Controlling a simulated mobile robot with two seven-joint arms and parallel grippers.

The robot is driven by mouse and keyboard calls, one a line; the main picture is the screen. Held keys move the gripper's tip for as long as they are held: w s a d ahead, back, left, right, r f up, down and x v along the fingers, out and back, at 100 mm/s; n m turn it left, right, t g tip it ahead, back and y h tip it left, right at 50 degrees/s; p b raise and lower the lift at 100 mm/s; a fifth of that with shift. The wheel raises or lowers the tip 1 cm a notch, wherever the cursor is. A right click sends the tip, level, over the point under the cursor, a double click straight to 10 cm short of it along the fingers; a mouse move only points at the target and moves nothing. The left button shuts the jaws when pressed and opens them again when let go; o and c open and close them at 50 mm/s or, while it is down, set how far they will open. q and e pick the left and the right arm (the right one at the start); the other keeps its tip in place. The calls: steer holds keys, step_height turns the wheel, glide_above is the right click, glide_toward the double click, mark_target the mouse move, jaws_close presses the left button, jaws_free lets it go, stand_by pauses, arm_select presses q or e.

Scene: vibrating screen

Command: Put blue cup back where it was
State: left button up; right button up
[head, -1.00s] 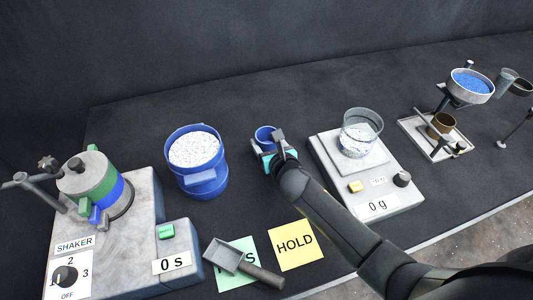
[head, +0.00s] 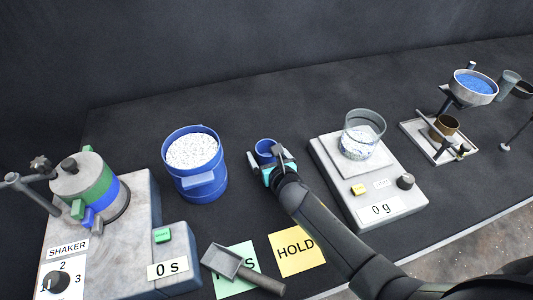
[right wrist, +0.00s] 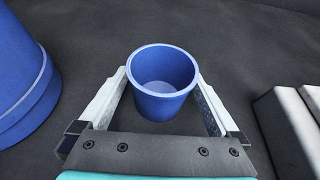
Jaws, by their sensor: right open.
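The small blue cup (head: 265,148) stands upright on the dark table between the large blue bucket and the scale. The right wrist view shows the empty cup (right wrist: 162,88) from above. My right gripper (head: 272,160) is at the cup, with its two pale fingers on either side of it. In the right wrist view the jaws (right wrist: 162,80) are open around the cup, with narrow gaps beside its wall. My left gripper is not in view.
A blue bucket (head: 205,188) of white speckled grains stands left of the cup. The scale (head: 344,193) with a glass bowl (head: 364,125) is at its right. The shaker (head: 90,192), a scoop (head: 225,260) and a HOLD note (head: 296,250) are nearer. Table behind the cup is clear.

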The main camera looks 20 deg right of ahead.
steer(key=shift+r, duration=0.1)
steer(key=shift+s+r, duration=0.15)
steer(key=p+v, duration=0.3)
steer(key=v, duration=0.7)
steer(key=shift+s+r, duration=0.1)
steer(key=shift+s, duration=0.15)
steer(key=shift+s+d+r, duration=0.1)
steer(key=shift+s+r, duration=0.15)
steer(key=shift+s, duration=0.3)
